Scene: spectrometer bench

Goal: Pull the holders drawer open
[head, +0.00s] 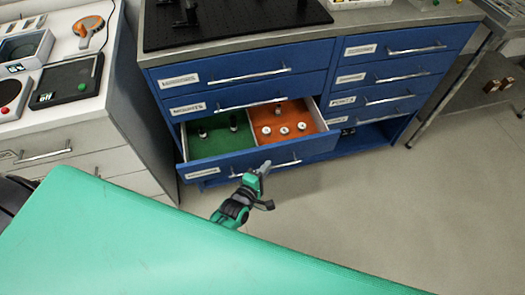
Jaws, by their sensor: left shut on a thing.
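The holders drawer appears to be the pulled-out one in the left column of the blue cabinet; I cannot read its label (203,172) for sure. Its blue front (322,147) stands well out from the cabinet. Inside are a green section (215,149) with dark upright parts and an orange section (290,112) with several white round parts. My left gripper (263,170) is shut on the drawer's bar handle (288,162), near its middle, and its fingers hide part of the bar. My right gripper is not in view.
Two shut drawers with bar handles sit above, the lower one labelled mounts (187,109). A white bench (60,135) with instruments is at left. Grey floor (400,210) is clear at right.

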